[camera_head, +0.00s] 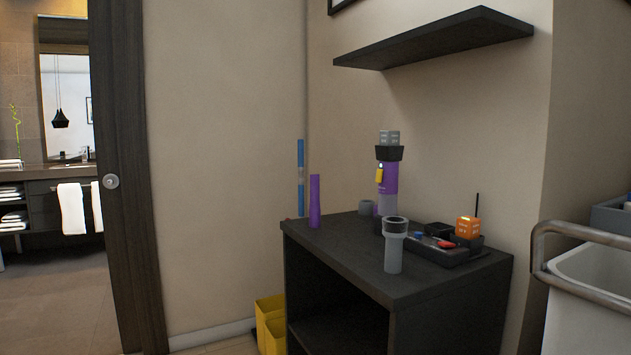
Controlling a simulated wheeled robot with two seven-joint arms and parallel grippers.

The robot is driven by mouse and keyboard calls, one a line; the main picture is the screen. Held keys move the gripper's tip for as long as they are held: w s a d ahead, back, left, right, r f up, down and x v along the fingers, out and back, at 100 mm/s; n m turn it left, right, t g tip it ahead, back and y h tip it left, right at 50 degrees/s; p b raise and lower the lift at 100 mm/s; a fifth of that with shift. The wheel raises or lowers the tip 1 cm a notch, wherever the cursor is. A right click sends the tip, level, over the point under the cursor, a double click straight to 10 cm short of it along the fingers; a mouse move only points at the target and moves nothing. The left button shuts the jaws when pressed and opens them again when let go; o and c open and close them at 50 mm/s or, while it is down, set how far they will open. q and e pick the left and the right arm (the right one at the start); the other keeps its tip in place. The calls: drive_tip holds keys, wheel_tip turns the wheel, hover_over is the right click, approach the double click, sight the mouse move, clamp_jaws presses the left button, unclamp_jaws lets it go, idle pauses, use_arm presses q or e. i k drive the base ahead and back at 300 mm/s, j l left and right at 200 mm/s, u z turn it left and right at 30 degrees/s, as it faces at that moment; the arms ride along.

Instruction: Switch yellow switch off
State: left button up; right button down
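A small yellow part (379,173), which looks like the yellow switch, sits on the upper left side of a tall upright purple and grey cylinder (389,184) with a dark collar and grey top. The cylinder stands toward the back of a dark table (340,262). Its foot is partly hidden behind a grey flashlight-shaped object (394,246) standing in front. I cannot tell from here whether the switch is on or off. Neither of my grippers is in view.
A slim purple cylinder (315,202) stands at the table's left. A dark tray (437,252) holds small tools and an orange device (468,228). Yellow bins (269,322) stand left of the table. A shelf (435,38) hangs above; a railed cart (590,290) stands right.

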sight(380, 172)
drive_tip(key=i+j+u, duration=0.15)
drive_tip(key=j, duration=0.35)
drive_tip(key=i+j+u, duration=0.15)
drive_tip(key=j, duration=0.3)
drive_tip(key=i+j+u, duration=0.15)
drive_tip(key=i+j, duration=0.15)
drive_tip(key=j, duration=0.15)
drive_tip(key=i+j+u, duration=0.2)
drive_tip(key=j, duration=0.25)
drive_tip(key=i, duration=0.05)
